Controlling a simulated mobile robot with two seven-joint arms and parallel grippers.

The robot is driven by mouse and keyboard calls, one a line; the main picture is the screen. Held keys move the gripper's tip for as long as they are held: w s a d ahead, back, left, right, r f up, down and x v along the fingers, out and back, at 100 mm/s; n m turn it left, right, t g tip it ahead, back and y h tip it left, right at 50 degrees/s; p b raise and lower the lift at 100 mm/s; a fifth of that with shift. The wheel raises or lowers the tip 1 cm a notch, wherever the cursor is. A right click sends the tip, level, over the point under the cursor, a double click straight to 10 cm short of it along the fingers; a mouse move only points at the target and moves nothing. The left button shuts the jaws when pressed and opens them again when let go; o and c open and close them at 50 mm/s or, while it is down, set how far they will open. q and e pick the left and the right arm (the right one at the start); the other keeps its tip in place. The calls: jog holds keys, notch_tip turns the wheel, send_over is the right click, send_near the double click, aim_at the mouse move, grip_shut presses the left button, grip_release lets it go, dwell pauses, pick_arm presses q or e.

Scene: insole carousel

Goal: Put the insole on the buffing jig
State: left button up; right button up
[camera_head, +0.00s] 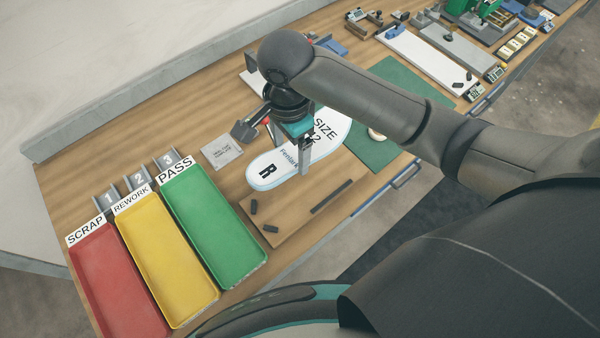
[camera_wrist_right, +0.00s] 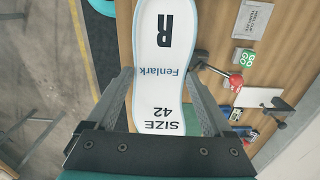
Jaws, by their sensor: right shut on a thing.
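The white insole (camera_head: 271,170) is marked "R", "Fenlark" and "SIZE 42" and has a pale blue edge. In the right wrist view the insole (camera_wrist_right: 165,55) runs lengthwise between the two fingers. My right gripper (camera_head: 304,168) is shut across its width and holds it label up. A tan board (camera_head: 290,218) with small dark blocks and a dark strip lies just below the insole in the head view; it may be the buffing jig. The insole overlaps its upper edge; I cannot tell the height between them. My left gripper is not in view.
Red (camera_head: 115,285), yellow (camera_head: 165,262) and green (camera_head: 213,225) trays marked SCRAP, REWORK and PASS stand at the left. A grey plate (camera_head: 222,151) lies left of the insole. A green mat (camera_head: 380,155) lies to the right. Fixtures and gauges (camera_head: 470,40) crowd the far bench.

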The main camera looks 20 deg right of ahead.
jog(key=b, duration=0.3)
send_over(293, 197)
notch_tip(293, 197, down, 15)
jog(key=shift+s+f, duration=0.1)
jog(key=shift+f, duration=2.3)
jog(key=shift+f, duration=0.2)
jog(key=o, duration=1.1)
jog(key=shift+r, duration=0.1)
notch_tip(293, 197, up, 12)
jog(key=shift+r+p, duration=0.1)
jog(key=shift+p, duration=0.85)
